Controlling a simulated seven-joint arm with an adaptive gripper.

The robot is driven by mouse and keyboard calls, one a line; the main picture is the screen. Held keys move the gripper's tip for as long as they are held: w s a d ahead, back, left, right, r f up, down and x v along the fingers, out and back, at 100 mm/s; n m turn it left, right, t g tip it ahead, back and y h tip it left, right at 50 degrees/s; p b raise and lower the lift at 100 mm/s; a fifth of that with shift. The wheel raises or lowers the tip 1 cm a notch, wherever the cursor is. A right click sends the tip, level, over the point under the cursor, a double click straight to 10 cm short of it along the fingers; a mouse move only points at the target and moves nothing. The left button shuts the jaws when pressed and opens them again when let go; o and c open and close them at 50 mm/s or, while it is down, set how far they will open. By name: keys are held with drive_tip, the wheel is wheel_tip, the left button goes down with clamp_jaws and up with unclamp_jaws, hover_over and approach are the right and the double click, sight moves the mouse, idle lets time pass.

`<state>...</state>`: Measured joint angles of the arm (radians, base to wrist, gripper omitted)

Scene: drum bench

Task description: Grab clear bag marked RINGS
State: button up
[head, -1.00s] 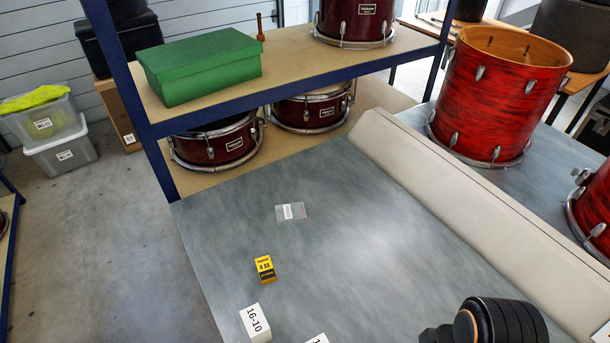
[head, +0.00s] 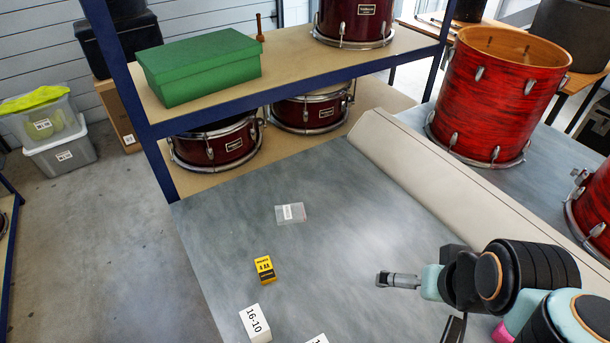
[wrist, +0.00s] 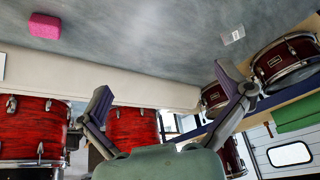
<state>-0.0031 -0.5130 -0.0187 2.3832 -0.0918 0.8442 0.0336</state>
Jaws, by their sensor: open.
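The clear bag (head: 291,214) lies flat on the grey bench top, with a white label too small to read. It shows small in the wrist view (wrist: 233,36), toward the upper right. My gripper (head: 382,279) is above the bench, to the right of and nearer than the bag, clear of it. In the wrist view its two fingers are spread wide with nothing between them (wrist: 163,80).
A yellow-and-black box (head: 263,270) and a white block marked 16-10 (head: 256,322) stand nearer than the bag. A pale padded roll (head: 450,205) runs along the right. A blue-framed shelf with a green box (head: 200,67) stands behind. A pink block (wrist: 45,26) is on the bench.

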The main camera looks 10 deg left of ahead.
drive_tip(key=w+a+r+t, duration=0.2)
drive_tip(key=w+a, duration=0.2)
drive_tip(key=w, duration=0.9)
drive_tip(key=w+a+r+t, duration=0.2)
drive_tip(key=w+a, duration=0.2)
drive_tip(key=w, duration=0.9)
drive_tip(key=n+g+y, duration=0.2)
drive_tip(key=n+g, duration=0.1)
drive_tip(key=n, duration=0.1)
hover_over(290, 213)
drive_tip(key=s+d, duration=0.2)
drive_tip(key=s, duration=0.2)
wheel_tip(290, 213, down, 29)
drive_tip(key=shift+w+r, duration=0.1)
drive_tip(key=shift+w+a+f, duration=0.15)
drive_tip(key=shift+a+f, duration=0.15)
drive_tip(key=shift+f, duration=0.05)
drive_tip(key=x, duration=0.5)
drive_tip(key=shift+w+f, duration=0.25)
